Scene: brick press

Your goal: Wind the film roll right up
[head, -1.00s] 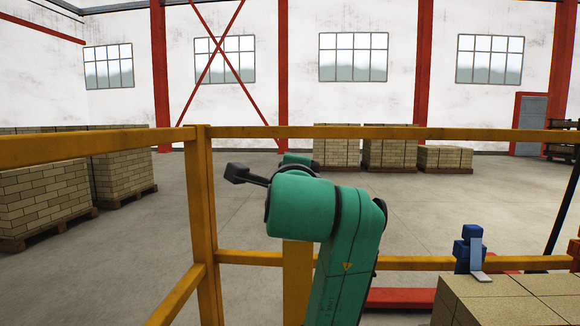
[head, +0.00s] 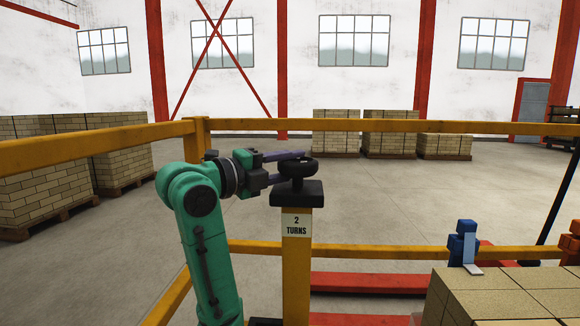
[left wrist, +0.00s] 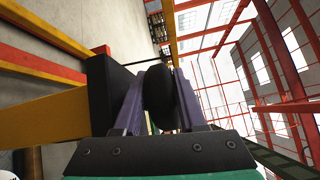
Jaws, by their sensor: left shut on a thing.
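A black hand wheel (head: 298,168) sits on a dark cap on top of a yellow post (head: 296,255). A label on the post (head: 296,226) reads "2 TURNS". My left gripper (head: 290,167) reaches in from the left, with its purple fingers on the wheel. In the left wrist view the two fingers (left wrist: 158,95) stand on either side of the black wheel (left wrist: 158,88) and are shut on it. I cannot make out a film roll in either view. My right gripper is not in view.
A yellow rail (head: 400,126) runs behind the post, with a lower rail (head: 380,250). A stack of bricks (head: 500,300) stands at the lower right, with a blue device (head: 463,243) behind it. Brick pallets (head: 335,132) stand on the floor beyond the rail.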

